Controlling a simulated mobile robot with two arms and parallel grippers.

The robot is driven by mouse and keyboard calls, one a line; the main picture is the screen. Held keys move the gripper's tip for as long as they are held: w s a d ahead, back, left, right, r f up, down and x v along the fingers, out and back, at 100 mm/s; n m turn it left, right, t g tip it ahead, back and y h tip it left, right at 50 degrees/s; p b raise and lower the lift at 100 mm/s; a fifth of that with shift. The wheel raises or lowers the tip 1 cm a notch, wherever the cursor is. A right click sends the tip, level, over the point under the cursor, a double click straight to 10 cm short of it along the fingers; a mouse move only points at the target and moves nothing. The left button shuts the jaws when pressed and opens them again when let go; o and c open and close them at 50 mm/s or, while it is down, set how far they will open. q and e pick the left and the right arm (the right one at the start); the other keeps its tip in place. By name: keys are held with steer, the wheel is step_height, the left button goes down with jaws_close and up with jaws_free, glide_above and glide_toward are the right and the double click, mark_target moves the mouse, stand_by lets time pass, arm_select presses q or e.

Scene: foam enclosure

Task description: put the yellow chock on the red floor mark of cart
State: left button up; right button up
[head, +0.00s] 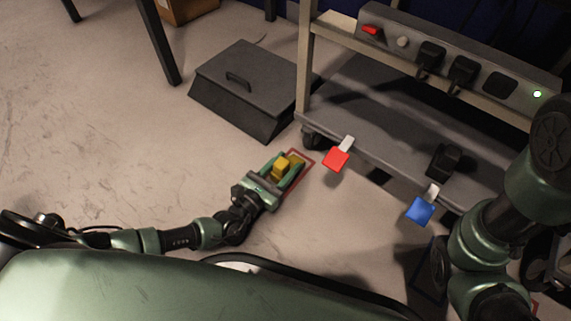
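The yellow chock (282,168) is at the red floor mark (309,157), a red outline on the floor beside the cart's front left corner. My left gripper (284,167) reaches over the mark from the lower left. Its two green fingers lie on either side of the chock; I cannot tell whether they press on it. The fingers and wrist hide part of the chock and much of the mark. The cart (360,138) has a grey lower deck, with a red pedal (337,159) and a blue pedal (420,210) on its edge. My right arm is at the right; its gripper is not visible.
A dark lidded box (243,88) with a handle stands on the floor left of the cart. A panel (400,41) with a red switch and black sockets runs along the cart. A dark table leg (158,42) stands at upper left. The floor at left is clear.

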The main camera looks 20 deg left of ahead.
arm_select(q)
steer(key=o, duration=0.4)
steer(key=shift+s+r, duration=0.2)
steer(key=p+v, duration=0.4)
steer(key=v, duration=0.6)
steer(key=shift+s+a+p, duration=0.2)
steer(key=shift+s+p, duration=0.1)
steer(key=shift+s+a, duration=0.15)
steer(key=shift+s, duration=0.3)
